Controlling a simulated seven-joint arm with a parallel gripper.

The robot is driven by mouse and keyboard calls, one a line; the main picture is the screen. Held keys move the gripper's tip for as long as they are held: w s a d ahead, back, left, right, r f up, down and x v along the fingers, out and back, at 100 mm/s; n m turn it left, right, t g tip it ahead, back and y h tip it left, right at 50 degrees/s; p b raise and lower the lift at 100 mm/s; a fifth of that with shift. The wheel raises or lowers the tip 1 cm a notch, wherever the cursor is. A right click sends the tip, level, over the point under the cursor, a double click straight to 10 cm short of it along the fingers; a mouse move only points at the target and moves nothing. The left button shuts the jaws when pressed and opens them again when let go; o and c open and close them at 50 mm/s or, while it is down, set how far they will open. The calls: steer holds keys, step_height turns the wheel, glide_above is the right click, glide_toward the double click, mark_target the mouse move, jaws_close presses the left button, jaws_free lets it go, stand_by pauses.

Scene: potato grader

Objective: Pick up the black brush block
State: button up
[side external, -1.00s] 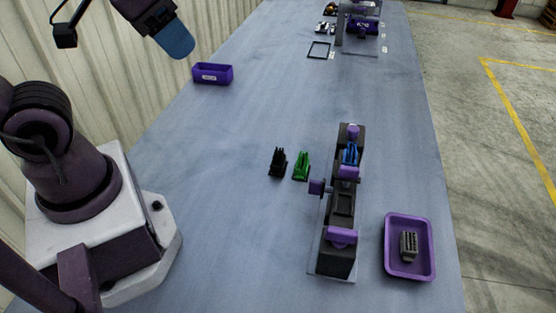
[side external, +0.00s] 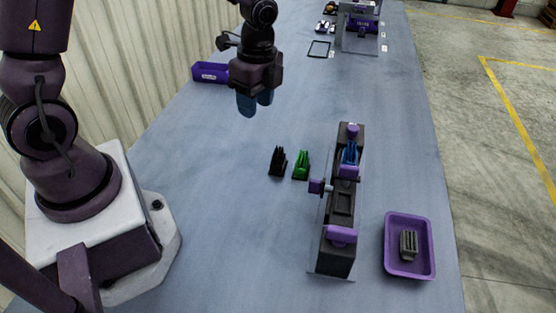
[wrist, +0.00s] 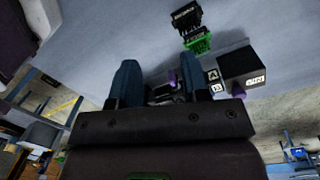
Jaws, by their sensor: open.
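The black brush block (side external: 278,161) stands on the blue-grey table, just left of a green brush block (side external: 301,166). In the wrist view the black block (wrist: 186,17) shows near the top, with the green block (wrist: 200,43) below it. My gripper (side external: 255,104) is in the air above the table, up and left of the black block in the side view. Its blue fingers (wrist: 165,85) are apart with nothing between them. Nothing hides the black block.
A dark fixture with purple parts (side external: 342,205) holds a blue brush block (side external: 349,154) to the right. A purple tray (side external: 391,262) with a grey block (side external: 408,244) stands at the right edge. A purple bin (side external: 203,73) is at the left. Table around the two blocks is mostly clear.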

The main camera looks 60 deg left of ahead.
mark_target(278, 150)
steer(key=w+f+m, duration=0.1)
steer(key=f+m, duration=0.2)
steer(key=m, duration=0.1)
steer(key=w+f+m, duration=0.2)
steer(key=f+m, duration=0.2)
steer(key=m, duration=0.1)
steer(key=w+f+m, duration=0.2)
steer(key=f+m, duration=0.2)
steer(key=shift+w+d+f+m+t, duration=0.15)
steer(key=shift+f+m+t, duration=0.15)
steer(key=shift+t, duration=0.1)
steer(key=shift+s+d+f, duration=0.1)
steer(key=shift+s+f, duration=0.05)
steer(key=shift+f, duration=1.15)
steer(key=shift+s+d+f, duration=0.1)
steer(key=shift+s+f, duration=0.05)
steer(key=shift+f, duration=1.15)
steer(key=c, duration=0.7)
steer(key=shift+c, duration=0.2)
steer(key=shift+r, duration=0.1)
